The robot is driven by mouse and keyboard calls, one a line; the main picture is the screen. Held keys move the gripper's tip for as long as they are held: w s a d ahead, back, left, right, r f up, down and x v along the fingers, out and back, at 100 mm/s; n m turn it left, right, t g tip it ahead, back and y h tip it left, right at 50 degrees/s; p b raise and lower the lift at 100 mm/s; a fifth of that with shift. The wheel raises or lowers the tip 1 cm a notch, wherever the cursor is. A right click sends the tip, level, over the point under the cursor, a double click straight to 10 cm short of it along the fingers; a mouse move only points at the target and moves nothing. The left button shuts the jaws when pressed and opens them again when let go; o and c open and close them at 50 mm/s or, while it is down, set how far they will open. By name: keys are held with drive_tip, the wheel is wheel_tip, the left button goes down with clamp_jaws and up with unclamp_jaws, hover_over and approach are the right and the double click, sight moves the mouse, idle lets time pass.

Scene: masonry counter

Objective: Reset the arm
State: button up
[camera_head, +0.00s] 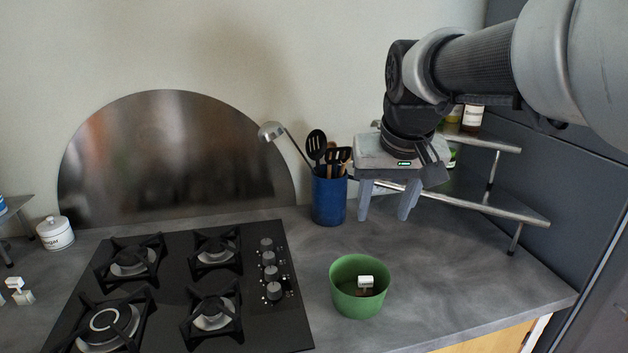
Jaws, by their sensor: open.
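My gripper (384,216) hangs above the counter with its two fingers pointing down and spread apart, and nothing shows between them. It is above and behind the green bowl (343,304), in front of the spice rack and just right of the blue utensil holder (329,208). My arm comes in from the upper right. The green bowl stands upright on the grey counter, apart from the gripper, and a small white-topped object (365,281) is inside it. The lower part of that object is partly hidden by the bowl's rim.
A black gas hob (255,328) fills the left of the counter (440,310). A metal two-level rack (470,207) with jars stands at the back right, partly behind my arm. A white lidded pot (55,234) is at the left. The counter right of the bowl is clear.

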drive_tip(key=s+r+t+p, duration=0.1)
drive_tip(key=s+p, duration=0.7)
drive_tip(key=s, duration=0.9)
drive_tip(key=shift+v, duration=0.85)
drive_tip(key=shift+w+d+r, duration=0.1)
drive_tip(key=shift+w+r, duration=0.05)
